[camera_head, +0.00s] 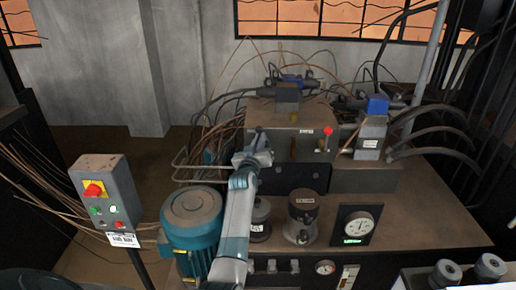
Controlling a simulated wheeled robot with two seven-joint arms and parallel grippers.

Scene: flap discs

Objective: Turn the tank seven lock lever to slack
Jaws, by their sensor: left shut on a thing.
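A brown metal tank (280,118) stands on the bench, with a small white label on its front. My left gripper (258,140) is at the left part of the tank's front. It is shut on a small part there, likely the lock lever, mostly hidden by the gripper, so its angle cannot be told. A lever with a red knob (327,131) stands upright at the tank's right, apart from my gripper. The label text is too small to read. My right gripper is not in view.
A teal motor (192,222) stands left of my left arm. Dark cylinders (301,217) and a dial gauge (357,225) are on the bench to its right. A control box with a red knob (94,190) stands at left. Cables crowd behind and beside the tank.

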